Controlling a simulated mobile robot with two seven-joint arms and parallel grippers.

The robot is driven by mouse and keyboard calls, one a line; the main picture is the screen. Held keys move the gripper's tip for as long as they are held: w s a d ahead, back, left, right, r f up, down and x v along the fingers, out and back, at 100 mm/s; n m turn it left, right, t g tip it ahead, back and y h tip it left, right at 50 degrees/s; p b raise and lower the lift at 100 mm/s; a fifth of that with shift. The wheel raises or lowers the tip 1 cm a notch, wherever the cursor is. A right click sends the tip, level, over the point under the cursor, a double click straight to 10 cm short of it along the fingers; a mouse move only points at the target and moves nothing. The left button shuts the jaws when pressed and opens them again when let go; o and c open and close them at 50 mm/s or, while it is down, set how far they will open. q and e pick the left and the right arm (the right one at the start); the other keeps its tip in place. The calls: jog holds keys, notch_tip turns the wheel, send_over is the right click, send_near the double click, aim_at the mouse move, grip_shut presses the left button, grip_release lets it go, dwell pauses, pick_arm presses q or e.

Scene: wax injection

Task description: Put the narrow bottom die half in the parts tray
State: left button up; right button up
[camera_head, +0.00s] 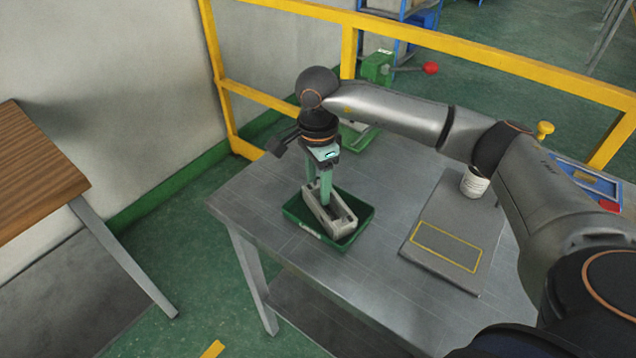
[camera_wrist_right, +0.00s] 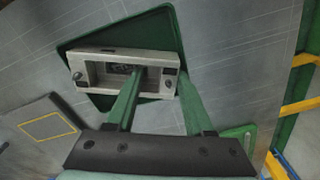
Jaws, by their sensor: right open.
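The narrow bottom die half (camera_head: 341,227) is a pale grey, long block with a recess in its top. It sits in the green parts tray (camera_head: 366,211) on the grey table, and one long side faces the tray's front left. In the right wrist view the die half (camera_wrist_right: 88,72) lies inside the dark green tray (camera_wrist_right: 160,22), with a small pin near each end. My right gripper (camera_head: 320,190) points down over the die half's far end, its green fingers apart. In the wrist view one finger overlaps the recess and the other the end; contact is unclear. My left gripper is not in view.
A grey plate with a yellow outline (camera_head: 445,247) lies right of the tray, with a white cup (camera_head: 474,182) at its far end. A green clamp with a red knob (camera_head: 378,66) stands behind. A yellow rail (camera_head: 480,55) runs behind the table. The front table surface is clear.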

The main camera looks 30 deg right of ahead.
jog(key=shift+r, duration=0.15)
notch_tip(320, 180, up, 12)
dwell(0.5)
jog(key=shift+r, duration=0.15)
